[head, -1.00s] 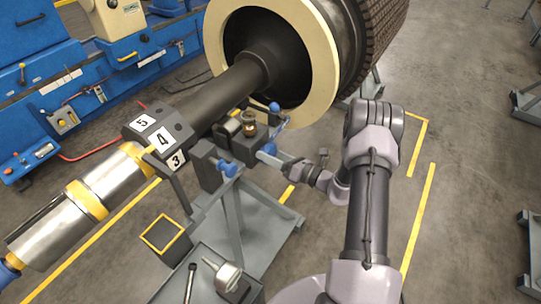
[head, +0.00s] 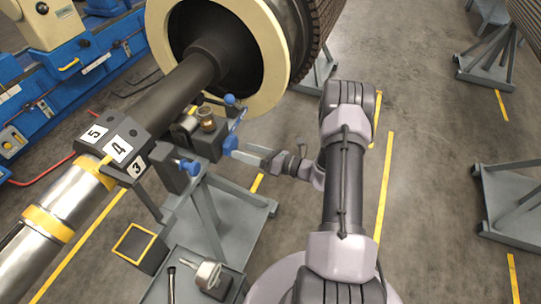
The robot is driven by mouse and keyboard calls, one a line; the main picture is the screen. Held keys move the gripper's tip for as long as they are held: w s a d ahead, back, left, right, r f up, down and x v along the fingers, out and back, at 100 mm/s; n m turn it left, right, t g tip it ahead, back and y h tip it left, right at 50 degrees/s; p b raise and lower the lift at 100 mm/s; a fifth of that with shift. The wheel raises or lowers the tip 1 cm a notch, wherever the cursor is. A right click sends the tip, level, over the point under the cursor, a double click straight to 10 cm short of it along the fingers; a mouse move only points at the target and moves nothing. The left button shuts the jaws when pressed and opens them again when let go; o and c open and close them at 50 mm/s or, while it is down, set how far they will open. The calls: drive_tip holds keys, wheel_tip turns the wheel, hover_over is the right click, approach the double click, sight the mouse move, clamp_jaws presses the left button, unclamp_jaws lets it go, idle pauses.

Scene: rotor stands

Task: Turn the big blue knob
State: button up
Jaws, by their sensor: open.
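A large blue knob (head: 231,145) sits on the side of the dark stand block, facing my arm. A second blue knob (head: 189,167) is lower left on the neighbouring block, and a blue ball-ended lever (head: 230,100) stands above. My gripper (head: 243,153) is open, with its light grey fingers pointing left at the large knob. The fingertips are at or very close to the knob's right side. I cannot tell whether they touch it or lie around it.
A rotor shaft (head: 175,95) with a cream ring (head: 270,50) rests over the grey stand (head: 210,205). A block numbered 5, 4, 3 (head: 117,149) is on its left. Grey stands (head: 510,200) are at the right. The floor between is clear.

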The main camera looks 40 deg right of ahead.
drive_tip(key=p+v, duration=0.1)
drive_tip(key=v, duration=1.1)
drive_tip(key=shift+p, duration=0.35)
drive_tip(key=shift+s, duration=0.1)
drive_tip(key=s+a+r+n+g+y+b, duration=0.1)
drive_tip(key=a+r+n+g+y, duration=0.1)
drive_tip(key=a+r+n+g, duration=1.15)
drive_tip(key=s+a+r+n+t+h, duration=0.2)
drive_tip(key=s+a+r+n+h, duration=0.3)
drive_tip(key=n, duration=0.4)
drive_tip(key=s+a+r+n+t+h+b, duration=0.1)
drive_tip(key=s+a+r+n+t+h, duration=0.1)
drive_tip(key=s+a+r+n+h, duration=0.3)
drive_tip(key=s+a+r+n, duration=0.1)
drive_tip(key=s+r+n, duration=0.1)
drive_tip(key=s+n, duration=0.2)
drive_tip(key=shift+s+r, duration=0.15)
drive_tip(key=shift+s, duration=0.2)
